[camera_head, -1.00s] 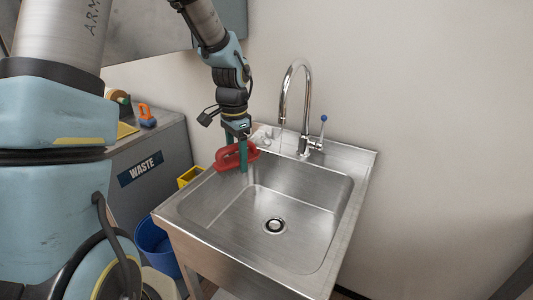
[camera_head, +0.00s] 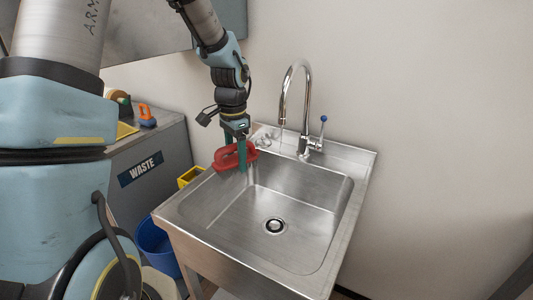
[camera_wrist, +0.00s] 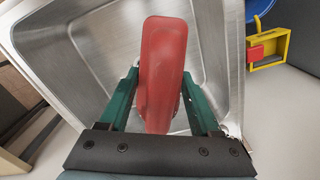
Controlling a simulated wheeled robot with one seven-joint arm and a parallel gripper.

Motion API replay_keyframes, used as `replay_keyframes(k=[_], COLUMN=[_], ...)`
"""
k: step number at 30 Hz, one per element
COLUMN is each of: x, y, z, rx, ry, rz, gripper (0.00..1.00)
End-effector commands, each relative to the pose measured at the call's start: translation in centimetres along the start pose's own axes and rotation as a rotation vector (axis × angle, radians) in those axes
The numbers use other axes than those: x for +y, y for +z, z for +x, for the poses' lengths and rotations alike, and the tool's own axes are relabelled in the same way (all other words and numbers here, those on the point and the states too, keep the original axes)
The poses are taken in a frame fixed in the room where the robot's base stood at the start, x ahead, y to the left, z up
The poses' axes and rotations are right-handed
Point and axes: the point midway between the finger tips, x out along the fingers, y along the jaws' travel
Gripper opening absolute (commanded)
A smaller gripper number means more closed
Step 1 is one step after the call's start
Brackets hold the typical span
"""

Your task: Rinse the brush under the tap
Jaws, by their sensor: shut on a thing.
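The red brush (camera_head: 236,156) is held in my gripper (camera_head: 242,160) over the left back part of the steel sink (camera_head: 215,240). In the wrist view the red brush (camera_wrist: 163,70) sits between the two green fingers of my gripper (camera_wrist: 162,95), which are shut on it. The brush's underside is hidden from me. The chrome tap (camera_head: 306,100) rises at the sink's back edge, to the right of the brush and apart from it. Its lever has a blue knob (camera_head: 323,118). I cannot tell whether water runs.
A grey cabinet marked WASTE (camera_head: 160,158) stands left of the sink, with an orange and blue item (camera_head: 147,115) on top. A blue bucket (camera_head: 153,245) and a yellow thing (camera_head: 190,176) are beside the sink. The basin around the drain (camera_head: 274,226) is empty.

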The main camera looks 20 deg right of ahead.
Motion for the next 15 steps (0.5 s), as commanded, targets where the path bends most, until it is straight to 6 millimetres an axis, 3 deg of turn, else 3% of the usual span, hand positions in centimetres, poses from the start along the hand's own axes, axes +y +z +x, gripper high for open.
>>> replay_keyframes(k=[15], x=[-1.9], y=[3.4], z=[-3.5], rx=[0.0], ry=[0.0], rz=[-0.002], gripper=[0.02])
